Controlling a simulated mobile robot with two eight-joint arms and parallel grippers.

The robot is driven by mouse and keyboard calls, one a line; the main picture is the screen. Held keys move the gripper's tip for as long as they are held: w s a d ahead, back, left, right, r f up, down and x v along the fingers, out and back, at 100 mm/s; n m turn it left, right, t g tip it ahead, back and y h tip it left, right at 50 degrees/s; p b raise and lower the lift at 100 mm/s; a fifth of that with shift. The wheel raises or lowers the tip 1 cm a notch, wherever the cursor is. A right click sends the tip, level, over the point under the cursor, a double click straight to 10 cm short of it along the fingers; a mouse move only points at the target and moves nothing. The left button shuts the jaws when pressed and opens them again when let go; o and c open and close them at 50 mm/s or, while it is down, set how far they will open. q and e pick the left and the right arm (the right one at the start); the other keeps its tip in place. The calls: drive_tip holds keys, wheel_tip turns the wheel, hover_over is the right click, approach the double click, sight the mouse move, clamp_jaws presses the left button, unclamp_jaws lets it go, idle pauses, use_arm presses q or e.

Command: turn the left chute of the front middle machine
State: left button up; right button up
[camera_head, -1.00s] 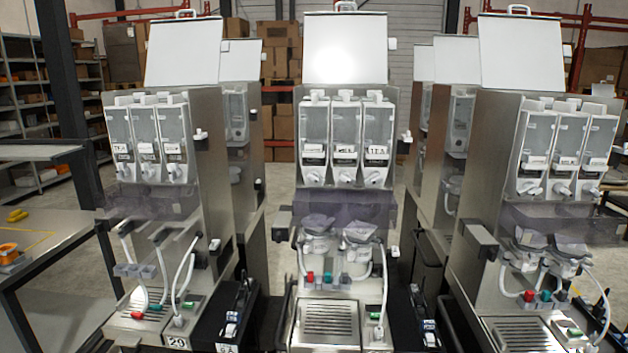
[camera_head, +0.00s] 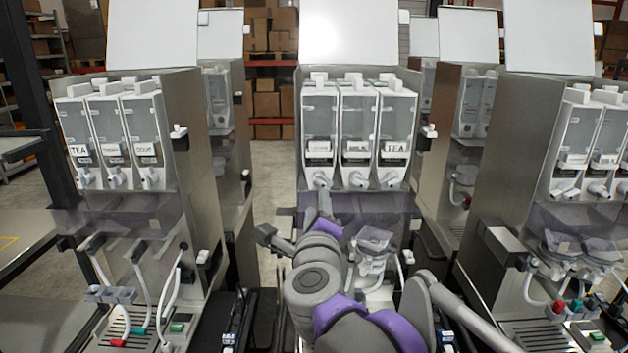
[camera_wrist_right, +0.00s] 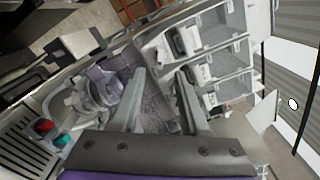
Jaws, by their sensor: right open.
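The front middle machine (camera_head: 347,205) stands ahead with three clear canisters side by side. Its left canister (camera_head: 320,125) has a white chute (camera_head: 322,180) at the bottom, pointing down. In the right wrist view the canisters appear sideways, and the left chute (camera_wrist_right: 184,42) is at the top of the row. My right gripper (camera_wrist_right: 160,74) is open and empty, with its two fingers reaching toward the chutes; no contact shows. In the head view the right arm rises in front of the machine and hides its lower left part. My left gripper is not in view.
Similar machines stand at left (camera_head: 130,210) and right (camera_head: 520,190). A clear mixing bowl (camera_head: 372,245) sits under the canisters. A dark knob block (camera_head: 278,240) sticks out on the machine's left. Narrow gaps separate the machines.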

sight(318, 183)
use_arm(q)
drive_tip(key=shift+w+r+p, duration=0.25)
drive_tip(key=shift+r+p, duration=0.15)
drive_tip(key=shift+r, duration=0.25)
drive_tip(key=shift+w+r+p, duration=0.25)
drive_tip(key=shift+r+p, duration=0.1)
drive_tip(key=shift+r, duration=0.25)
use_arm(e)
drive_tip(key=w, duration=1)
drive_tip(key=shift+d, duration=0.1)
drive_tip(key=shift+s, duration=0.1)
clamp_jaws()
